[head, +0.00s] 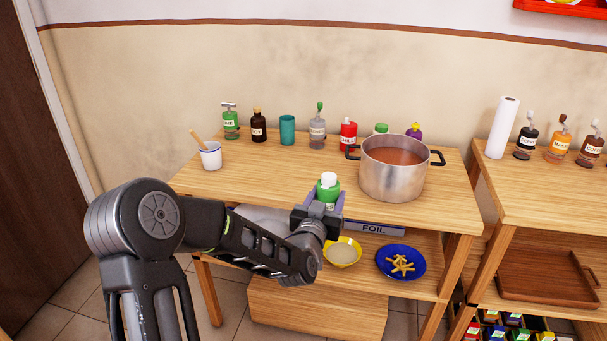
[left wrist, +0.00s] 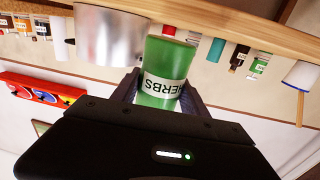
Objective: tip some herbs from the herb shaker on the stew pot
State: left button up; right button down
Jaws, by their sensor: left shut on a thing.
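The herb shaker (head: 329,188) is a green bottle with a white cap. My left gripper (head: 322,206) is shut on it near the table's front edge. In the left wrist view the shaker (left wrist: 166,75) sits between the fingers, its HERBS label upside down in the picture. In the head view the shaker looks upright, cap up. The stew pot (head: 390,180) is a steel pot with two dark handles and red-brown stew (head: 398,156), standing to the right of the shaker and apart from it. The pot also shows in the left wrist view (left wrist: 108,38). My right gripper is not in view.
Several bottles, including a red one (head: 348,135), and a teal cup (head: 287,130) line the table's back. A white mug (head: 211,156) stands at the left. A lower shelf holds a yellow bowl (head: 343,255) and a blue plate (head: 385,262). The table's middle (head: 265,175) is clear.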

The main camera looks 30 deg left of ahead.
pick_arm(q)
jog(key=s+d+f+m+h, duration=0.1)
jog(key=d+f+h, duration=0.1)
jog(key=d+f, duration=0.2)
jog(key=s+d+f+m+h, duration=0.1)
jog(key=s+d+f+h, duration=0.1)
jog(key=d, duration=0.9)
jog(key=shift+s+d+f+m+t+h, duration=0.2)
jog(key=shift+d+f+m+t+h, duration=0.15)
jog(key=shift+f, duration=0.55)
jog(key=shift+a, duration=0.2)
